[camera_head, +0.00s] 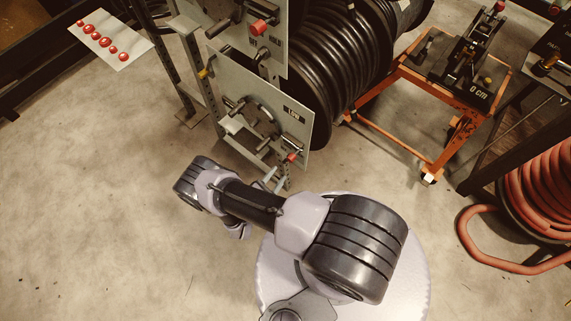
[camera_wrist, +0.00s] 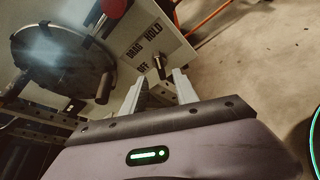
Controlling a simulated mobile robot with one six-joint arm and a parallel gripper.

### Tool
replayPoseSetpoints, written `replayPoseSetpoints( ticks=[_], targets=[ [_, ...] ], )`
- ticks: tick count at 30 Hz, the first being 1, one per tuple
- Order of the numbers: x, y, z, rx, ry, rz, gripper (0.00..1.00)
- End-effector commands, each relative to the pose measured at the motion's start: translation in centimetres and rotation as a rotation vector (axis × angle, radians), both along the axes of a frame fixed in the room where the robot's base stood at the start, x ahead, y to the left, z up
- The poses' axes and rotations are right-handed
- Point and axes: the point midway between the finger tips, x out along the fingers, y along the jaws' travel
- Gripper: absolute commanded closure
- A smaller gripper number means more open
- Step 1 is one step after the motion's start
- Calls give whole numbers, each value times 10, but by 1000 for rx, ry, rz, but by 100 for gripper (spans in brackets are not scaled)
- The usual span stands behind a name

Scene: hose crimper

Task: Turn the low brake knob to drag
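The lower grey panel (camera_head: 262,98) with a "LOW" label hangs on the stand in the head view. A red-tipped knob (camera_head: 291,157) sits near its lower right corner. In the wrist view, a panel (camera_wrist: 185,52) carries the words DRAG, HOLD and OFF. A short dark post (camera_wrist: 158,66) stands beside OFF, and a red round knob (camera_wrist: 113,8) is cut by the top edge. I cannot tell for sure which is the brake knob. My gripper (camera_wrist: 160,88) is open, its pale fingers on either side below the post. In the head view, the fingers (camera_head: 275,180) show near the panel's bottom.
A similar panel (camera_head: 238,30) hangs above, with a black hose reel (camera_head: 335,60) behind. An orange cart (camera_head: 405,135) stands to the right, and a red hose coil (camera_head: 540,195) lies at far right.

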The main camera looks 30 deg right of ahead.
Motion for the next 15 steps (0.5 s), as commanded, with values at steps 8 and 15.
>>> replayPoseSetpoints(
  ticks=[8,15],
  targets=[
    [32,-54,-24,0,1,-5,65],
    [41,-67,-27,-1,1,-1,65]
  ],
)
